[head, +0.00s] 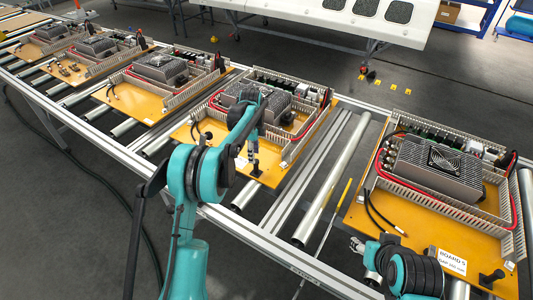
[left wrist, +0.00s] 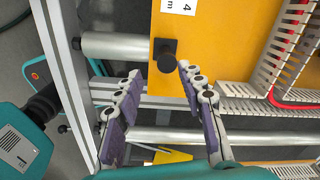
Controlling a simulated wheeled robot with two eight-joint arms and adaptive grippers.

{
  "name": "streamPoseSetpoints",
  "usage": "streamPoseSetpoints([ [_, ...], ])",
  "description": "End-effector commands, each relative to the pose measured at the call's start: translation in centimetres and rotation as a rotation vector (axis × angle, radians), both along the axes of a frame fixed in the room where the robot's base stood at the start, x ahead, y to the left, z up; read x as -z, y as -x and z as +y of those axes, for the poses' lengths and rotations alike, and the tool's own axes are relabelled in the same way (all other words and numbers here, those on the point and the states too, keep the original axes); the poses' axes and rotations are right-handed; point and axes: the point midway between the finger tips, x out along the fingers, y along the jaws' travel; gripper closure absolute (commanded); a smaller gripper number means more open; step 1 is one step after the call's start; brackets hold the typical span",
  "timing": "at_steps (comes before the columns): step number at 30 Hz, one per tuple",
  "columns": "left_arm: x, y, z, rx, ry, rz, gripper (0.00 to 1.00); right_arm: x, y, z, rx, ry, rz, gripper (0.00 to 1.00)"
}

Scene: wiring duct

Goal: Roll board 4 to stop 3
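Board 4 (head: 181,134) is an orange-yellow panel on the roller conveyor, carrying ducts, red wiring and a grey finned unit. In the left wrist view, its white label (left wrist: 178,6) shows a 4, and a black knob (left wrist: 166,58) stands near its edge. My left gripper (head: 254,166) is over the board's near edge. In the left wrist view, its fingers (left wrist: 159,74) are spread, with the knob just beyond and between the tips; no grip on it shows. My right gripper (head: 358,244) is low beside board 5, its fingers unclear. I cannot identify stop 3.
Board 5 (head: 438,222), labelled, lies to the right with its own black knob (head: 491,277). Bare rollers (head: 333,180) and rails separate it from board 4. A yellow-handled rod (head: 345,192) lies across this gap. Several similar boards (head: 137,98) sit to the left.

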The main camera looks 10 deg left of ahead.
Motion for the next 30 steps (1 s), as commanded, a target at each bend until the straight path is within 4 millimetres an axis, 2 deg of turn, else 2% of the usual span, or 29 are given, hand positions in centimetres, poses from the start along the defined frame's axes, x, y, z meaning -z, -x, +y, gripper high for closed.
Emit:
streamPoseSetpoints([
  [5, 1.7, -0.6, 0.2, 0.049, 0.001, 0.018, 0.61, 0.0, 0.0, 0.0, 0.0, 0.0, 0.0, 0.5],
  [18, 8.2, -0.5, 0.1, 0.049, 0.001, 0.017, 0.61, 2.3, 0.0, 0.0, 0.0, 0.0, 0.0, 0.5],
  [22, 8.9, -0.5, 0.1, 0.049, 0.001, 0.017, 0.61, 2.5, 0.0, 0.0, 0.0, 0.0, 0.0, 0.5],
  [30, 9.0, -0.5, 0.1, 0.048, 0.001, 0.017, 0.61, 2.4, 0.0, 0.0, 0.0, 0.0, 0.0, 0.5],
])
